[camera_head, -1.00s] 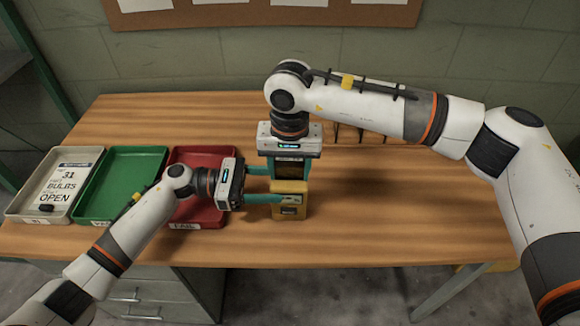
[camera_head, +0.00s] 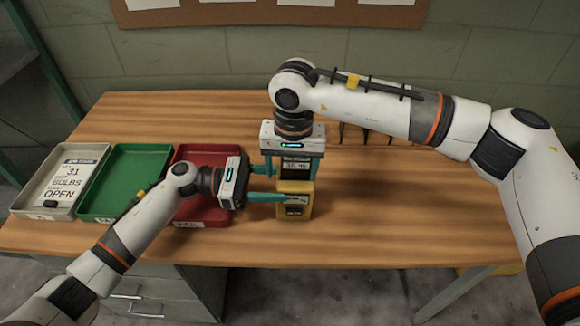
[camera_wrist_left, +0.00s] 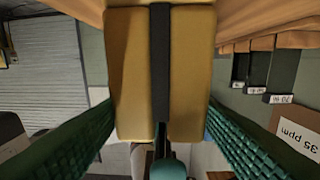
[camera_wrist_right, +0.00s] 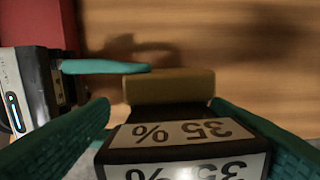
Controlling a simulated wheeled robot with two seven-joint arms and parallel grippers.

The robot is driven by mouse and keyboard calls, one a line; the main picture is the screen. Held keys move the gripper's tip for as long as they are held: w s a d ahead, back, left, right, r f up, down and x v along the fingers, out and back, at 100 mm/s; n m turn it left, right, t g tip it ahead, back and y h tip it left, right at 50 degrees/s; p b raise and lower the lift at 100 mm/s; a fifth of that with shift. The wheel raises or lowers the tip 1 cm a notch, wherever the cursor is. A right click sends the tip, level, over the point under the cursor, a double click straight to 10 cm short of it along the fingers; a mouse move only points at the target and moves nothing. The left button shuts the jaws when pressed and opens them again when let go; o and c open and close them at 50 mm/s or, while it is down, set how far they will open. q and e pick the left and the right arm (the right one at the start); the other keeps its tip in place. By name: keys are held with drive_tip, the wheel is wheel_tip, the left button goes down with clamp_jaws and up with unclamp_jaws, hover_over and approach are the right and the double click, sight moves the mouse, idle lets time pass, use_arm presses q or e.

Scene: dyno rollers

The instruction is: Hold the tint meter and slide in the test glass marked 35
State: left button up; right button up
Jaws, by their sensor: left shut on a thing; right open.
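The yellow tint meter (camera_head: 295,208) stands upright on the table. My left gripper (camera_head: 278,184) is shut on it from the left; the left wrist view shows its yellow body (camera_wrist_left: 130,75) between the fingers, with a dark strip down the middle. The dark test glass marked 35 (camera_head: 296,166) stands upright at the meter's top, its lower edge down at the meter. How deep it sits I cannot tell. Its 35 % label (camera_wrist_right: 180,132) reads upside down in the right wrist view. My right gripper (camera_head: 292,172) is open, pointing down, one finger on each side of the glass.
A red tray (camera_head: 190,218), a green tray (camera_head: 120,185) and a white tray (camera_head: 35,205) with a sign lie to the left. Several dark labelled pieces (camera_wrist_left: 280,70) stand behind, partly hidden by my right arm in the head view. The table's right front (camera_head: 400,225) is clear.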

use_arm(q)
drive_tip(key=shift+w+f, duration=0.25)
drive_tip(key=shift+f, duration=0.15)
use_arm(e)
drive_tip(key=r, duration=1.2)
drive_tip(key=shift+s, duration=0.3)
use_arm(q)
drive_tip(key=o, duration=0.9)
drive_tip(key=shift+c, duration=0.2)
drive_tip(key=shift+a, duration=0.1)
